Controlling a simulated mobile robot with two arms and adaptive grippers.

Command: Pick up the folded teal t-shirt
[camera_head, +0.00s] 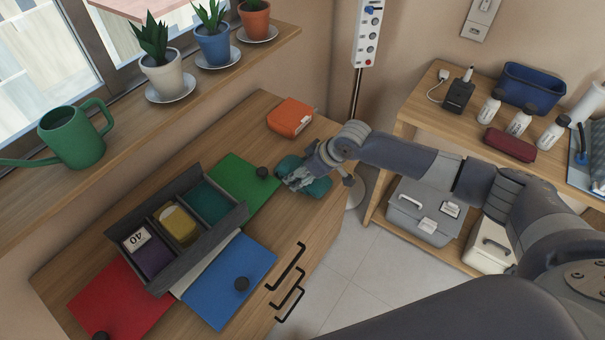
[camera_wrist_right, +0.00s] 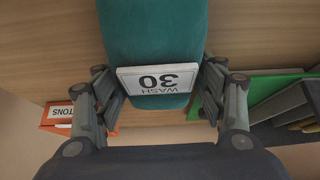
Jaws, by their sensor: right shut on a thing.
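The folded teal t-shirt (camera_head: 319,188) lies at the right part of the wooden dresser top, partly hidden under my right gripper (camera_head: 300,177). In the right wrist view the teal t-shirt (camera_wrist_right: 155,35) carries a white tag (camera_wrist_right: 158,79) reading "WASH 30". The fingers of my right gripper (camera_wrist_right: 157,92) press against its two sides, shut on it. I cannot tell whether it is lifted off the wood. My left gripper is not in view.
A grey divided box (camera_head: 180,226) holds purple, yellow and teal cloths. Green (camera_head: 240,188), blue (camera_head: 228,282) and red (camera_head: 105,300) sheets lie around it. An orange box (camera_head: 289,118) sits behind the t-shirt. A shelf (camera_head: 405,131) stands at right.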

